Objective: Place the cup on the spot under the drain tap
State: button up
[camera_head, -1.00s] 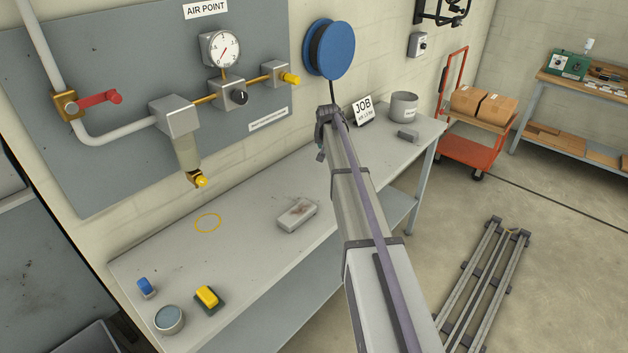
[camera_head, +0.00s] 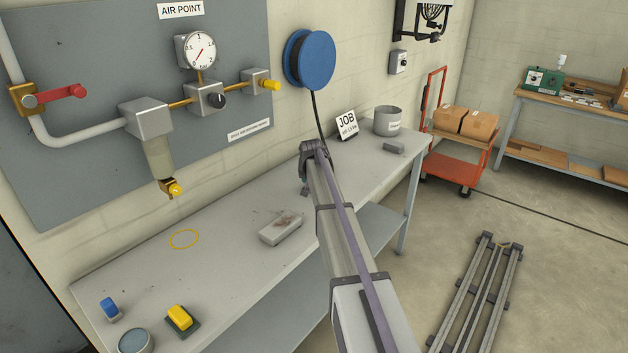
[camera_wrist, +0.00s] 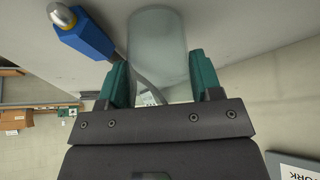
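The cup shows in the wrist view as a pale, translucent cylinder (camera_wrist: 158,42). In the head view, my gripper (camera_head: 313,150) is over the far part of the grey bench, and my arm hides the cup. The drain tap (camera_head: 171,188), with a yellow knob, hangs below the filter on the left. The marked spot is a yellow ring (camera_head: 184,239) on the bench below the tap, and it is empty.
On the bench are a grey block (camera_head: 280,231), a yellow item (camera_head: 179,317), a blue item (camera_head: 110,308), a round tin (camera_head: 134,341), a JOB card (camera_head: 347,124) and a grey pot (camera_head: 387,121). A blue tool (camera_wrist: 84,36) is close beside the cup in the wrist view.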

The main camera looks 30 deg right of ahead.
jog(key=o, duration=0.4)
jog(key=shift+o, duration=0.2)
jog(key=shift+r, duration=0.15)
jog(key=shift+r+p, duration=0.35)
jog(key=shift+p, duration=0.15)
jog(key=p+v, duration=1)
jog(key=v, duration=0.2)
jog(key=s+a+f+n+g+y, duration=0.1)
jog(key=s+a+n, duration=0.1)
jog(key=s+a, duration=0.6)
jog(key=s+a+f+n+g+y, duration=0.1)
jog(key=s+a, duration=0.7)
jog(key=s, duration=0.8)
jog(key=s+a+f+n+g+y, duration=0.1)
jog(key=s+a+n+g, duration=0.2)
jog(key=s+a, duration=0.5)
jog(key=s, duration=0.4)
jog(key=shift+s+a, duration=0.2)
jog(key=shift+o, duration=0.4)
jog(key=shift+w, duration=0.2)
